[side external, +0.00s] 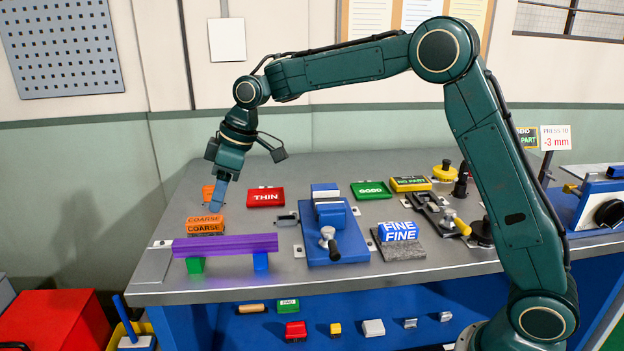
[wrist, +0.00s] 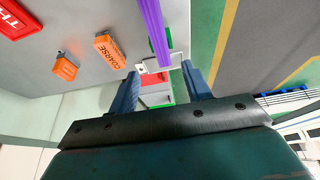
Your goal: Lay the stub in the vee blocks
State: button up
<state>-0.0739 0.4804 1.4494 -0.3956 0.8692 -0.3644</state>
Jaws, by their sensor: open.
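A long purple bar (side external: 225,245), the only profile I can make out as the stub, lies level across a green block (side external: 195,265) and a blue block (side external: 260,262) at the table's front left edge. These two look like the vee blocks; their notches are hidden under the bar. The bar also shows in the wrist view (wrist: 153,25), ahead of the fingers, with the green block (wrist: 161,46) beside its end. My gripper (side external: 217,206) points down, open and empty, behind the bar's left part and near the orange COARSE block (side external: 204,228). It is apart from the bar.
A smaller orange block (side external: 208,193) and a red THIN block (side external: 266,197) lie behind. A blue vise (side external: 335,245) stands to the right, then a FINE block (side external: 398,231) on a grey pad. Red cabinet (side external: 55,320) stands on the floor, front left.

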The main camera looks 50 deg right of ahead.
jog(key=s+d+r+m+t+h, duration=0.1)
jog(key=s+d+r+m, duration=0.2)
jog(key=s, duration=0.5)
jog(key=s+d+r+m, duration=0.1)
jog(key=s+d+r, duration=0.2)
jog(key=s+r, duration=0.45)
jog(key=s+d+f+m+h, duration=0.1)
jog(key=s+d+f+m, duration=0.1)
jog(key=s, duration=0.8)
jog(key=s+d+f+m+t+h, duration=0.1)
jog(key=s+d+f+m, duration=0.2)
jog(key=s, duration=0.8)
jog(key=shift+d+f, duration=0.2)
jog(key=shift+f, duration=0.6)
